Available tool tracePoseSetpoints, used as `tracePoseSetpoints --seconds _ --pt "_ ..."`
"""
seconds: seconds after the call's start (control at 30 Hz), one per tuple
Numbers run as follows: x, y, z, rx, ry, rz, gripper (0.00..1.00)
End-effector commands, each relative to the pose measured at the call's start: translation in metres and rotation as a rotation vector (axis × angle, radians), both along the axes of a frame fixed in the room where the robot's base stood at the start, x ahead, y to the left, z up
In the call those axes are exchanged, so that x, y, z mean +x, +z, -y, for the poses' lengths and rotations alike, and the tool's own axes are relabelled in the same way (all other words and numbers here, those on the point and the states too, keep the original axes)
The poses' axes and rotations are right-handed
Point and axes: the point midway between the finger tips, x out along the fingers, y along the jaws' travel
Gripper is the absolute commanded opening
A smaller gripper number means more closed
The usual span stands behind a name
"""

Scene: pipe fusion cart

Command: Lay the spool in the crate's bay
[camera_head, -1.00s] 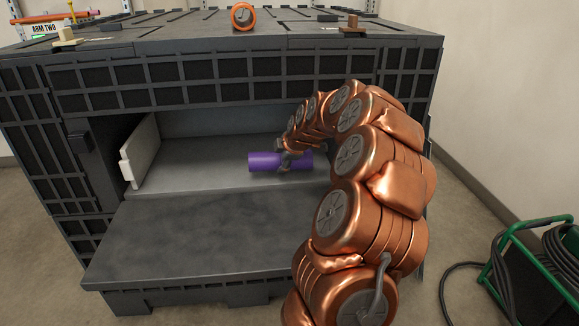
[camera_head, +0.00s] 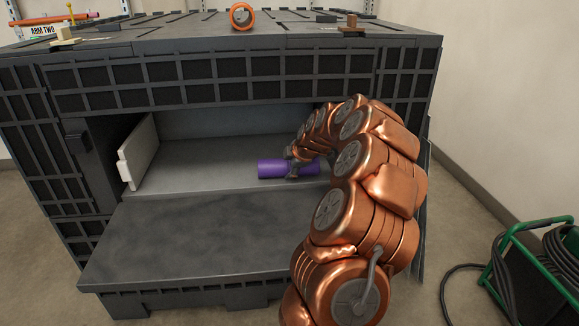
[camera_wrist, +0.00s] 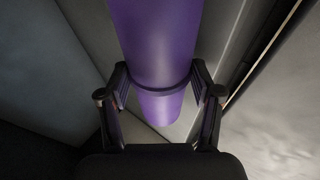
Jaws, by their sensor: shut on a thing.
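The spool (camera_head: 274,169) is a purple cylinder lying level, left to right, inside the open bay (camera_head: 215,165) of the dark crate (camera_head: 190,82). My gripper (camera_head: 294,166) is shut around the spool near its middle. In the wrist view the spool (camera_wrist: 158,45) runs between both fingers of my gripper (camera_wrist: 157,92), and its far part shows beyond them. I cannot tell whether the spool touches the bay floor. My arm covers the bay's right side.
A pale upright panel (camera_head: 139,153) stands at the bay's left. The lowered front flap (camera_head: 190,240) is bare. An orange ring-shaped item (camera_head: 242,15) and small pieces sit on the crate top. A green-framed cable reel (camera_head: 545,260) stands on the floor at right.

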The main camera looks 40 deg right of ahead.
Motion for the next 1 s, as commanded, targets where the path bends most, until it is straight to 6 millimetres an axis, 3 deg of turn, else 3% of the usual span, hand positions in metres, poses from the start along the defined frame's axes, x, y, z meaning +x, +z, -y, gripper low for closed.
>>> tracePoseSetpoints --seconds 0.03,0.07,0.3,0.73,1.0 --pt "0.0 0.0 0.0 0.001 -0.001 0.0 0.0" --pt "0.0 0.0 0.0 0.0 0.0 0.0 0.66" --pt "0.0 0.0 0.0 0.0 0.0 0.0 0.9" --pt "-0.003 0.005 -0.001 0.0 0.0 0.001 0.9" --pt "-0.024 0.033 -0.005 -0.003 -0.002 0.004 0.9"
